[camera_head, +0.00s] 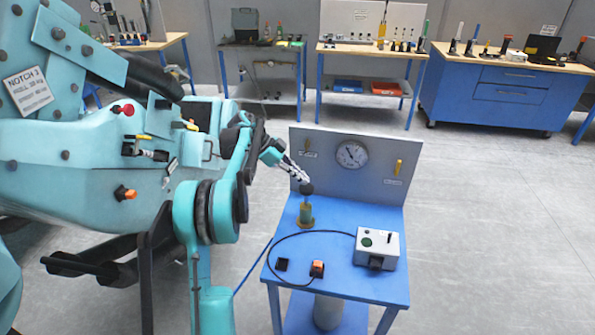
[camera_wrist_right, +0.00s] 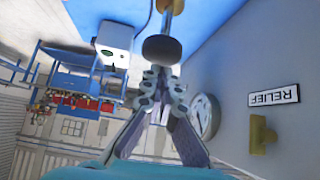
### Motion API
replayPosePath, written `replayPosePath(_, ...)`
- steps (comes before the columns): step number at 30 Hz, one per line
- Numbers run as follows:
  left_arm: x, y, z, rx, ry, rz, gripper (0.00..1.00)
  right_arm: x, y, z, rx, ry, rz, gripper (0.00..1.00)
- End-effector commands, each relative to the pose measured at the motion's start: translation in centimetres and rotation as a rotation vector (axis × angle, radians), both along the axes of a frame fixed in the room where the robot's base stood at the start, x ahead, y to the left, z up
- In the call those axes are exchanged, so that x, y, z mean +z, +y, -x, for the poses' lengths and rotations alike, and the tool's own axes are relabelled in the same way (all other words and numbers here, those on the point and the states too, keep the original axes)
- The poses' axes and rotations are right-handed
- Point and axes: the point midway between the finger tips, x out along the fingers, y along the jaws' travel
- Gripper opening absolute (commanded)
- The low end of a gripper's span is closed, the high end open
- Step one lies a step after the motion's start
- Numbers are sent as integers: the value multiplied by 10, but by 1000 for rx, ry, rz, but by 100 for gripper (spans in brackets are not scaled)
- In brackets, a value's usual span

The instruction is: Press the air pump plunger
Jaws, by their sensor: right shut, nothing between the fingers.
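The air pump (camera_head: 305,214) stands upright on the blue table. It has a yellow-green body and a dark round plunger knob (camera_head: 306,188) on top of a rod. The knob also shows large in the right wrist view (camera_wrist_right: 161,49). My right gripper (camera_head: 300,176) is shut and empty, with its fingertips just above the knob in the head view. In the right wrist view the fingertips (camera_wrist_right: 161,78) are close to the knob; I cannot tell whether they touch it. My left gripper is not in view.
A grey panel (camera_head: 333,181) with a round gauge (camera_head: 352,154) and yellow levers stands behind the pump. A white control box (camera_head: 377,249) and a small orange-topped switch (camera_head: 317,268) are on the blue table (camera_head: 345,287). A dark cable crosses the tabletop. Workbenches line the back wall.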

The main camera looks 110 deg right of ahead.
Motion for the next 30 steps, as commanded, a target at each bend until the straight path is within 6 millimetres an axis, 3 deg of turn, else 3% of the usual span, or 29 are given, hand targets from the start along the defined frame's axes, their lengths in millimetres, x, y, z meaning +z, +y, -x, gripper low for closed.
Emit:
replayPosePath(15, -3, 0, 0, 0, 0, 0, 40, -9, 0, 0, 0, 0, 0, 0)
replayPosePath(24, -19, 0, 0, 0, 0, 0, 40, -59, 0, 0, -1, -2, 0, 0)
replayPosePath(30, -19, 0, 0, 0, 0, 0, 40, -65, 0, -1, -1, -4, 1, 0)
